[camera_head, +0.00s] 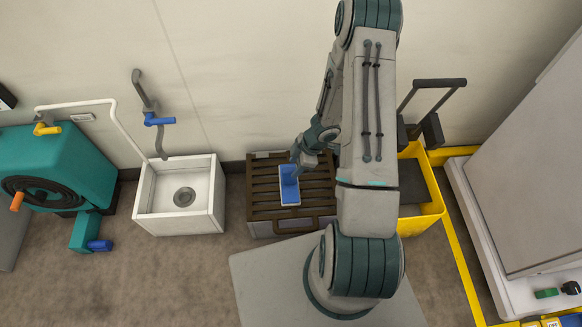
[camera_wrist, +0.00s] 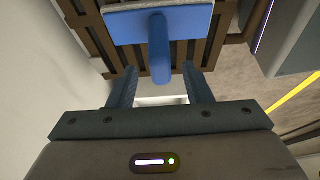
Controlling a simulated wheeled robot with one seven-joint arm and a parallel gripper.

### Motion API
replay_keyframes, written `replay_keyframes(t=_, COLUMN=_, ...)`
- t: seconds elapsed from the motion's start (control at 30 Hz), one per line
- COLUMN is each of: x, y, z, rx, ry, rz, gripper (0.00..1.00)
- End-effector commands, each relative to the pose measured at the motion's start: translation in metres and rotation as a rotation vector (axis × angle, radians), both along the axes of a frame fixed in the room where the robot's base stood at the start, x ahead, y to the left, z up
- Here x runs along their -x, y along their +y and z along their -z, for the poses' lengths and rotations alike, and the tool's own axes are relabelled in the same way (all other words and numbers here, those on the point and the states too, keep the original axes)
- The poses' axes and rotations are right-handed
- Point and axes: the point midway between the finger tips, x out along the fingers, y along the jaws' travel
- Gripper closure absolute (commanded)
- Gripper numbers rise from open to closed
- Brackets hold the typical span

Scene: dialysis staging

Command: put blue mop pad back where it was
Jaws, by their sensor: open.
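My gripper (camera_head: 297,160) is at the pad's far end in the head view. In the wrist view my gripper (camera_wrist: 160,80) is open, with one finger on each side of the handle's end and a gap on both sides. The pad appears to rest on the slats. My arm hides the rack's right part.
A white sink (camera_head: 180,222) stands left of the rack. A teal hose-reel machine (camera_head: 60,170) is further left. A yellow mop bucket (camera_head: 424,195) with a dark wringer handle stands to the right, partly behind my arm. A large grey cabinet (camera_head: 530,150) is at the far right.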

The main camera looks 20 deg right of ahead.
Motion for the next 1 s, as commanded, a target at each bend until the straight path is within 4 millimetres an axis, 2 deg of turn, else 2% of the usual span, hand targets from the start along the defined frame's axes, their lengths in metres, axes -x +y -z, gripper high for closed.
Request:
replay_keyframes(t=0.03, x=0.001, y=-0.004, z=-0.017, rx=0.001, ry=-0.001, rz=-0.001, gripper=0.55)
replay_keyframes(t=0.2, x=0.003, y=-0.016, z=-0.044, rx=0.001, ry=0.0, rz=0.0, gripper=0.55)
replay_keyframes(t=0.43, x=0.003, y=-0.024, z=-0.061, rx=0.006, ry=-0.005, rz=0.007, gripper=0.55)
replay_keyframes(t=0.57, x=-0.013, y=-0.032, z=-0.08, rx=0.063, ry=-0.051, rz=0.066, gripper=0.55)
replay_keyframes(t=0.67, x=-0.034, y=-0.044, z=-0.11, rx=0.147, ry=-0.116, rz=0.166, gripper=0.55)
replay_keyframes(t=0.8, x=-0.054, y=-0.064, z=-0.165, rx=0.274, ry=-0.2, rz=0.35, gripper=0.55)
replay_keyframes(t=0.9, x=-0.056, y=-0.075, z=-0.204, rx=0.344, ry=-0.239, rz=0.485, gripper=0.55)
replay_keyframes(t=1.0, x=-0.05, y=-0.083, z=-0.242, rx=0.4, ry=-0.259, rz=0.624, gripper=0.55)
